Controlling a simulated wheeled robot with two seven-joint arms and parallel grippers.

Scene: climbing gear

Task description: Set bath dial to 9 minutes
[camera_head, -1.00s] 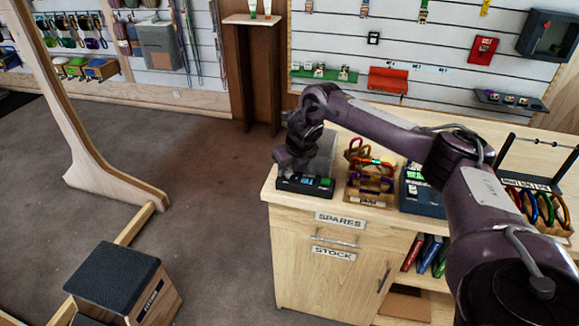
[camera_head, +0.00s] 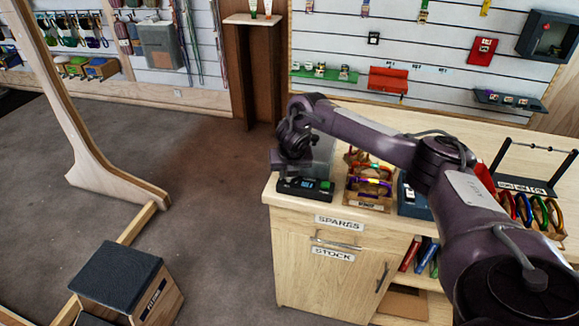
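A grey box-shaped unit with a black front panel (camera_head: 298,190) stands at the left end of the wooden counter and looks like the bath. Its front shows a small lit display (camera_head: 307,184) and a green button (camera_head: 326,186); the digits are too small to read. My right gripper (camera_head: 287,172) points down over the left part of this panel, very close to it. Its fingers are too small and dark to tell open from shut, and contact cannot be told. No dial can be made out; the hand covers that part. My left gripper is not in view.
A blue-grey box (camera_head: 412,205) is partly behind my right arm. A wooden step with a dark top (camera_head: 115,275) stands on the floor at left. Open floor lies between.

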